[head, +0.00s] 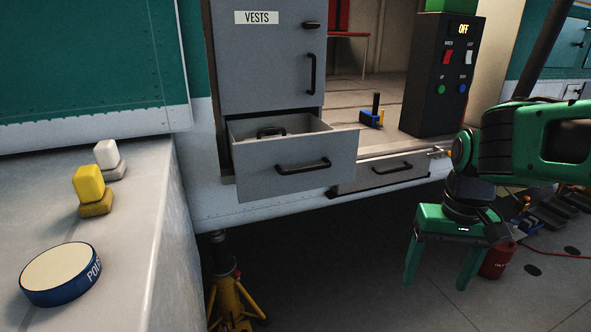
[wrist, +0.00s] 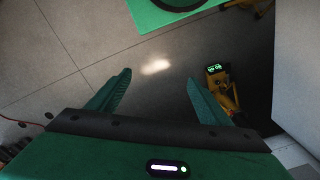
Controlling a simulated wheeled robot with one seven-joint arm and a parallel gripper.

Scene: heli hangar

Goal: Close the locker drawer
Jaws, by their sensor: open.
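The locker (head: 265,75) is a grey cabinet with a VESTS label on its upper door. Its drawer (head: 290,165) is pulled out toward me below that door, with a black bar handle (head: 303,166) on the front. A dark handle-shaped object (head: 271,132) shows inside the drawer. My green gripper (head: 437,278) hangs to the right of the drawer and lower than it, fingers pointing down, open and empty, apart from the drawer. In the wrist view my two fingers (wrist: 155,95) are spread over bare floor. The drawer cannot be made out in the wrist view.
A second, lower drawer front (head: 385,172) with a handle lies right of the open drawer. A black control box (head: 445,75) stands above it. A grey worktop (head: 140,215) with a polish tin (head: 60,275) is at left. A yellow jack stand (head: 230,290) stands below the drawer.

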